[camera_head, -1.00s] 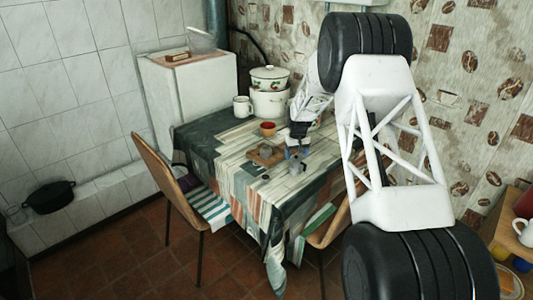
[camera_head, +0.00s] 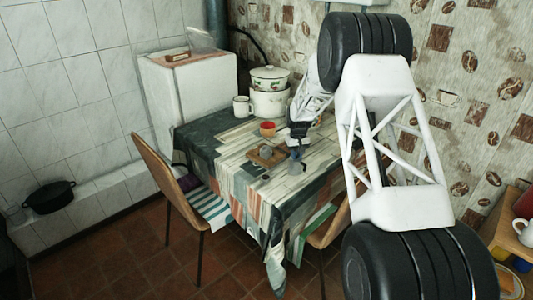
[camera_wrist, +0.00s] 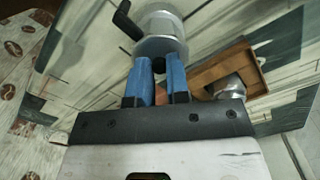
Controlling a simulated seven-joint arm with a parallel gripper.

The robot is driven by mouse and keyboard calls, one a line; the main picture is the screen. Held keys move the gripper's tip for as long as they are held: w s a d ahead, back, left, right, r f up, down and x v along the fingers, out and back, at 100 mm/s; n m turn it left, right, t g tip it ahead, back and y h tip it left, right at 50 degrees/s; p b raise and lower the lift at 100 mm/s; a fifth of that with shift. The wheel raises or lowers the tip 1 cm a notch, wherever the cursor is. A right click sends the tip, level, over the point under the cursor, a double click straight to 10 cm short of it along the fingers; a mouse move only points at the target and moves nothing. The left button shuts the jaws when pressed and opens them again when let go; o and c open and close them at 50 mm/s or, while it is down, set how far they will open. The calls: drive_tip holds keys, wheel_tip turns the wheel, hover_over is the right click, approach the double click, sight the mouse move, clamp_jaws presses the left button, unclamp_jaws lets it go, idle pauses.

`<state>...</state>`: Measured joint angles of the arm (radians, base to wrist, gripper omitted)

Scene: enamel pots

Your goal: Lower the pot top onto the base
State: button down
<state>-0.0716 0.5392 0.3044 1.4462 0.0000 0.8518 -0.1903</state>
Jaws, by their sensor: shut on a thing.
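My gripper (camera_wrist: 158,82) has blue fingers, shut on a small black part of the grey metal pot top (camera_wrist: 160,47). A black handle sticks out from the pot top toward the upper left in the wrist view. In the head view my gripper (camera_head: 298,163) is low over the table, right of the wooden tray (camera_head: 254,161). A grey metal piece, which looks like the base (camera_head: 265,152), stands at the tray. It shows in the wrist view as a shiny round piece (camera_wrist: 229,87), partly hidden by my gripper. The pot top is apart from it, to its left there.
On the table (camera_head: 232,148), a red bowl (camera_head: 267,128), a white mug (camera_head: 242,107) and stacked enamel pots (camera_head: 270,98) stand behind the tray. Chairs stand at the table's left (camera_head: 158,165) and front.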

drive_tip(key=shift+r, duration=0.2)
drive_tip(key=shift+r, duration=2.05)
drive_tip(key=shift+w+a+r, duration=0.1)
drive_tip(key=w+a+r, duration=0.7)
drive_tip(key=w+a, duration=0.2)
drive_tip(key=a, duration=0.4)
drive_tip(key=shift+w+a+r+n, duration=0.2)
drive_tip(key=shift+w+n, duration=0.1)
drive_tip(key=shift+f, duration=0.2)
drive_tip(key=shift+f, duration=2)
